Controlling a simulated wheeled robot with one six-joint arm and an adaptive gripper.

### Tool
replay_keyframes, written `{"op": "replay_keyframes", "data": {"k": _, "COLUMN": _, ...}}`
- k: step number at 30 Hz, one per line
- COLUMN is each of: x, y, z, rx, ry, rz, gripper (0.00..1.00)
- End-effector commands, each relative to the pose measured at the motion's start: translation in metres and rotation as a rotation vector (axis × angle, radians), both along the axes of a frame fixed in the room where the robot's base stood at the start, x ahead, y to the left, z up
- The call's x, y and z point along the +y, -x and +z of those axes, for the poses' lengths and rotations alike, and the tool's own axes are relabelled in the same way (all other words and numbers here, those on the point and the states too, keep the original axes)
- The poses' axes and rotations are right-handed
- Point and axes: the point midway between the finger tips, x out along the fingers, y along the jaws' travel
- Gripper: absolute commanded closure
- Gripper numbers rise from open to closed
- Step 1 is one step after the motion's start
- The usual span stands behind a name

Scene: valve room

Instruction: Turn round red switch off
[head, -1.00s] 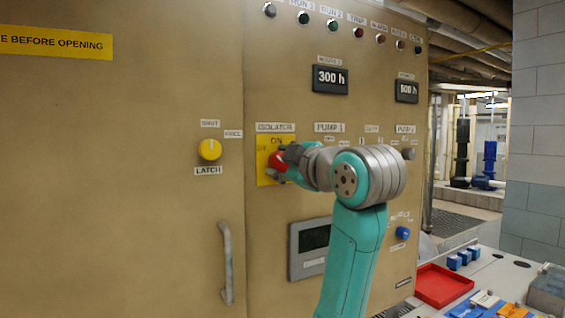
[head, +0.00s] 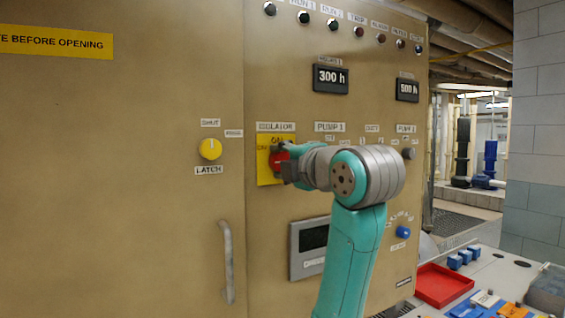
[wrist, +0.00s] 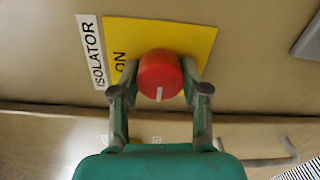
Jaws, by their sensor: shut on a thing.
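The round red switch (head: 279,160) sits on a yellow plate (head: 264,174) below an ISOLATOR label on the tan cabinet. In the wrist view the red switch (wrist: 160,75) lies between the two fingers, with a white mark on its rim. The word ON shows on the yellow plate (wrist: 205,40). My gripper (head: 284,164) is at the switch and hides part of it in the head view. In the wrist view my gripper (wrist: 158,92) has a finger on each side of the knob, shut on it.
A yellow LATCH knob (head: 210,149) and a door handle (head: 227,262) are to the left. A display panel (head: 309,250) is below the switch. A blue knob (head: 403,232) is at the lower right. A red tray (head: 444,284) lies on the bench at right.

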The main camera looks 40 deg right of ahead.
Motion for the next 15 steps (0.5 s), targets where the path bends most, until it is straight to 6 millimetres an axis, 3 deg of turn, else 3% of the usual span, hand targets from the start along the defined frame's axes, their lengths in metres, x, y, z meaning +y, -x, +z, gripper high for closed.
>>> {"op": "replay_keyframes", "data": {"k": 15, "x": 0.0003, "y": -0.0003, "z": -0.0011, "rx": 0.010, "ry": 0.028, "rz": 0.001, "gripper": 0.90}}
